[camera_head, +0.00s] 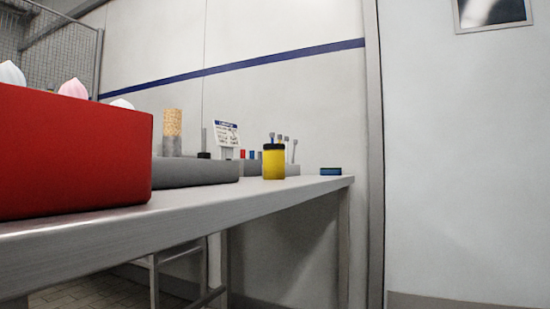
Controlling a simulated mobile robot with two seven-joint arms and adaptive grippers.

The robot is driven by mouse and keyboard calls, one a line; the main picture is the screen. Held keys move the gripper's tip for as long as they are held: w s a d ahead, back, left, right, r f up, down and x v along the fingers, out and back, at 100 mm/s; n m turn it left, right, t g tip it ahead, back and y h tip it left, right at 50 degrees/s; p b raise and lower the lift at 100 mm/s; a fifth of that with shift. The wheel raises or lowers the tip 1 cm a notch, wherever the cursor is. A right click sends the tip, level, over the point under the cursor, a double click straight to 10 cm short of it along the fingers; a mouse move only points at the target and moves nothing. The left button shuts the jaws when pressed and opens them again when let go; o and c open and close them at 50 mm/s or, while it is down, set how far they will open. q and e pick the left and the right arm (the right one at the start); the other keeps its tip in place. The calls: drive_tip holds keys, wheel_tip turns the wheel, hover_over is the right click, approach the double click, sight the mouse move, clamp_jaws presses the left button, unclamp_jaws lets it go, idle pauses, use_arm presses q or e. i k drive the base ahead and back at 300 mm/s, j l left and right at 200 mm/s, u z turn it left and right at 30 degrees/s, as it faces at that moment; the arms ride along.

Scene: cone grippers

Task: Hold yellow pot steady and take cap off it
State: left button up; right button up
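The yellow pot (273,165) stands upright on the light grey table (240,201), toward its far right part. Its black cap (273,146) sits on top of the pot. Neither of my grippers shows in the head view, so nothing is seen touching the pot or the cap.
A large red box (70,155) with pale pointed things above its rim fills the near left of the table. A grey block (195,173) with a cork-coloured cylinder (172,122) stands behind it. A small blue block (331,171) lies right of the pot. Clear tabletop runs along the front edge.

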sight(274, 160)
drive_tip(key=i+l+u, duration=0.2)
drive_tip(key=u, duration=0.2)
drive_tip(key=i+l+u, duration=0.1)
drive_tip(key=l+u, duration=0.3)
drive_tip(key=i+l+u, duration=0.15)
drive_tip(key=u, duration=0.25)
